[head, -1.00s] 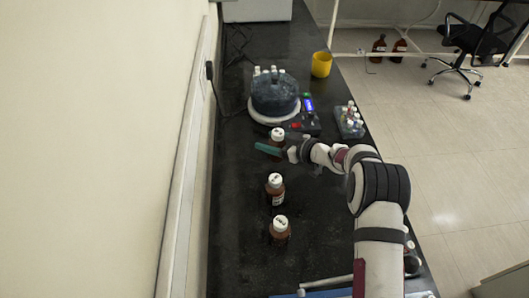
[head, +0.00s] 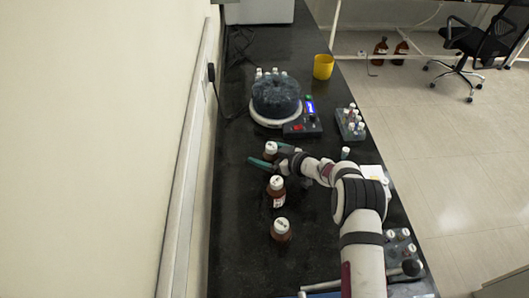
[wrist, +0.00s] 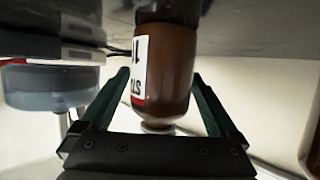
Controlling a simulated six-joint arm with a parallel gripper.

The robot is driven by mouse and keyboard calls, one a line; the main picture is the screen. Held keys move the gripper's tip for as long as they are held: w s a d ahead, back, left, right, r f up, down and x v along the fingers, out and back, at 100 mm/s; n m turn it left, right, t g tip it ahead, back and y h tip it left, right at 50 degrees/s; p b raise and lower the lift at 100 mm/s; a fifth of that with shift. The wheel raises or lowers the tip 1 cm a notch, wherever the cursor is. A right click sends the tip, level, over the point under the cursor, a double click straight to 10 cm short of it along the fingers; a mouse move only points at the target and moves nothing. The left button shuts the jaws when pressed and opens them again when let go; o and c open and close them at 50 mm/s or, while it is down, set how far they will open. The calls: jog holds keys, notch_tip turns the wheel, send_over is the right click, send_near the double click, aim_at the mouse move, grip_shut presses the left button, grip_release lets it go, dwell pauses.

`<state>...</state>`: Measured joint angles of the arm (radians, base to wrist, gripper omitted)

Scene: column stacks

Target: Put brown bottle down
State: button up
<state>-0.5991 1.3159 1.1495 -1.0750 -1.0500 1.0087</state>
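A brown bottle (head: 270,156) with a white cap stands on the black counter, the farthest of three brown bottles in a row. My gripper (head: 264,153) is low beside it, with its green fingers spread around the bottle. The wrist view, upside down, shows the brown bottle (wrist: 168,75) upright, its base against the counter and its label partly visible. The fingers of my gripper (wrist: 160,74) are on either side of it, with a gap visible at the left finger. The gripper looks open.
Two more brown bottles, a middle one (head: 277,196) and a near one (head: 281,234), stand close by. A hot plate (head: 302,127) with a blue-grey bath (head: 275,98) is behind. A vial rack (head: 351,128) and yellow cup (head: 323,66) are at the right.

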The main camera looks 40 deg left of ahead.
jog(key=shift+d+r, duration=0.2)
jog(key=shift+r, duration=0.1)
jog(key=v, duration=1.1)
jog(key=shift+d, duration=0.3)
